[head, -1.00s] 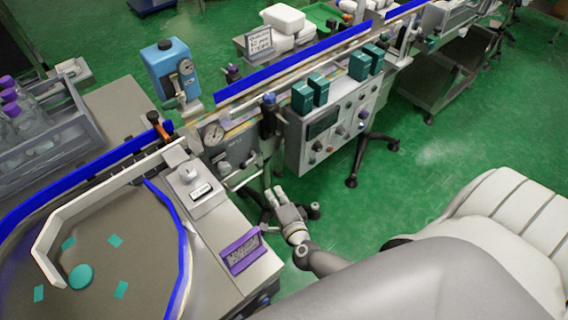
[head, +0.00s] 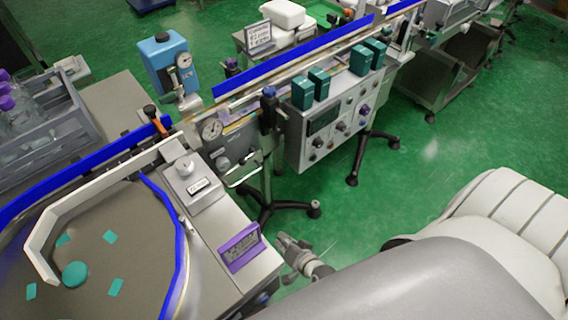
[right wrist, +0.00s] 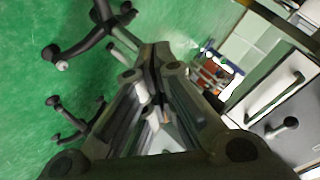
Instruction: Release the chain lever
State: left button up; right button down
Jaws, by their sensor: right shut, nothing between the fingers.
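No part is clearly labelled as the chain lever, so I cannot tell which one it is. In the head view, a black upright handle (head: 268,112) stands at the left end of the grey control box. A silver bar handle (head: 244,171) sits below the round gauge, and an orange-and-black lever (head: 156,121) is farther left by the blue rail. My right gripper (head: 284,242) is shut and empty, below and apart from these handles, over the floor beside the machine. In the right wrist view its fingers (right wrist: 155,60) meet. My left gripper is not in view.
The grey control box (head: 335,125) carries knobs and teal blocks. A purple-framed sign (head: 240,247) stands on the machine's near corner. Black stand feet (head: 270,208) are on the green floor close to my right gripper. Open floor (head: 430,170) lies to the right.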

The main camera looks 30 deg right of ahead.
jog(key=shift+s+f+n, duration=0.4)
jog(key=shift+s+f, duration=0.15)
jog(key=shift+f, duration=0.15)
jog(key=s+f+n+g, duration=0.3)
jog(key=s+f, duration=0.2)
jog(key=s, duration=0.4)
jog(key=s+d+f+n+g, duration=0.1)
jog(key=s+f+n+g, duration=0.2)
jog(key=s, duration=0.7)
jog(key=s+d+f+n+g, duration=0.1)
jog(key=s+f+n+g, duration=0.3)
jog(key=s+f, duration=0.4)
jog(key=shift+s+d+n+h, duration=0.25)
jog(key=shift+s+n+h, duration=0.2)
jog(key=shift+s, duration=0.7)
jog(key=shift+f, duration=0.1)
